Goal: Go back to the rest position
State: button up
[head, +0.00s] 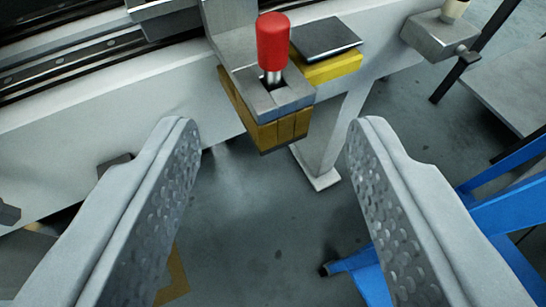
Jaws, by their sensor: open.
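My gripper (268,135) shows in the head view with its two grey, dimpled fingers spread wide apart. Nothing is between the fingers, and the grey floor shows through the gap. Beyond the fingertips is a grey metal bracket (232,35) with a red-capped pin (273,42) standing in it. Yellow-brown blocks (285,131) sit under the bracket's plate. The fingertips appear apart from all of these. No rest position is marked in this view.
A light grey machine beam (60,140) with a dark rail crosses the upper left. A dark plate on a yellow block (333,68) sits right of the pin. A metal block (437,36) is at the upper right. A blue frame (500,205) stands at the right. Grey floor (265,240) lies below.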

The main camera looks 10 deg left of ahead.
jog(key=s+d+r+t, duration=0.1)
jog(key=s+d+r, duration=0.15)
jog(key=r, duration=0.25)
jog(key=s+d+r+t+y, duration=0.1)
jog(key=s+d+r, duration=0.1)
jog(key=d+r, duration=0.25)
jog(key=s+d+r+t, duration=0.1)
jog(key=s+d+r, duration=0.2)
jog(key=r, duration=0.3)
jog(key=s+d+r+h, duration=0.1)
jog(key=s+d+r, duration=0.3)
jog(key=s, duration=0.2)
jog(key=s+d+r+m+t+h, duration=0.1)
jog(key=s+d+r, duration=0.3)
jog(key=s, duration=0.3)
jog(key=shift+d+r+h, duration=0.25)
jog(key=shift+d+h, duration=0.05)
jog(key=shift+d, duration=0.15)
